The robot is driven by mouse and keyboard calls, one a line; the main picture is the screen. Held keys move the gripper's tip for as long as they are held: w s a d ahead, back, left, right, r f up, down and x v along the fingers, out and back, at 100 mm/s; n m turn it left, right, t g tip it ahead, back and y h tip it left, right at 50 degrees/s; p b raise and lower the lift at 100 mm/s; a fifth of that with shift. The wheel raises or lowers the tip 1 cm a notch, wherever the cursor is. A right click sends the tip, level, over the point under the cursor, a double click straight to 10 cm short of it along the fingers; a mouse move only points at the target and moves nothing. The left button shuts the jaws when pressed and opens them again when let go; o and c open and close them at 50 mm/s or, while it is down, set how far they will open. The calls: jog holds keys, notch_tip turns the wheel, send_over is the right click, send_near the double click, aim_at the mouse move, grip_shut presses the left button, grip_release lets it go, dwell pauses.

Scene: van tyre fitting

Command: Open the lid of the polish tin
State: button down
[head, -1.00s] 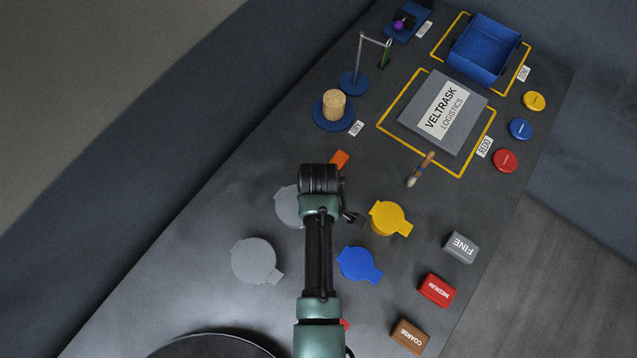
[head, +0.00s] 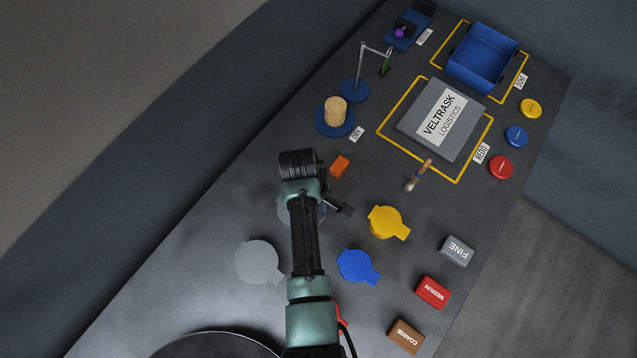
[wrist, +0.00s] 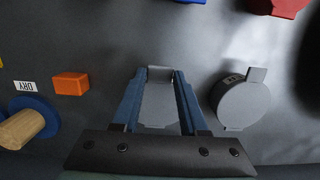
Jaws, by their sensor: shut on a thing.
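My gripper (wrist: 160,76) is shut on a grey tabbed piece (wrist: 159,103), which lies between its two blue fingers in the wrist view. This matches the grey tin (head: 286,208) mostly hidden under my arm in the head view. Whether its lid is raised is hidden. A second grey tin (head: 258,262) with a tab stands apart, and it also shows in the wrist view (wrist: 243,106) right of the fingers. A yellow tin (head: 384,222) and a blue tin (head: 354,265) have similar tabbed tops. No readable marking tells which is the polish tin.
An orange block (head: 340,166) lies close to the gripper. A brush (head: 418,176), a grey VELTRASK panel (head: 441,119) and a blue bin (head: 482,58) are further back. FINE (head: 457,251), MEDIUM (head: 433,292) and COARSE (head: 406,336) blocks line the right edge.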

jog(key=a+r+p, duration=0.1)
jog(key=w+a+r, duration=0.1)
jog(key=r, duration=0.1)
jog(key=w+a+r+p, duration=0.1)
jog(key=shift+w+a+r+p, duration=0.15)
jog(key=shift+w+r+p, duration=0.1)
jog(key=shift+p, duration=0.05)
jog(key=a, duration=0.1)
jog(key=w+a+r, duration=0.1)
jog(key=w+a, duration=0.1)
jog(key=shift+w+a+r, duration=0.2)
jog(key=shift+a+r, duration=0.05)
jog(key=shift+a, duration=0.1)
jog(key=c, duration=1)
grip_release()
jog(key=shift+w+f, duration=0.1)
jog(key=o, duration=0.6)
jog(key=shift+d, duration=0.1)
jog(key=shift+c, duration=0.2)
notch_tip(320, 180, up, 13)
jog(key=a, duration=0.1)
jog(key=shift+w+a, duration=0.2)
jog(key=shift+w, duration=0.15)
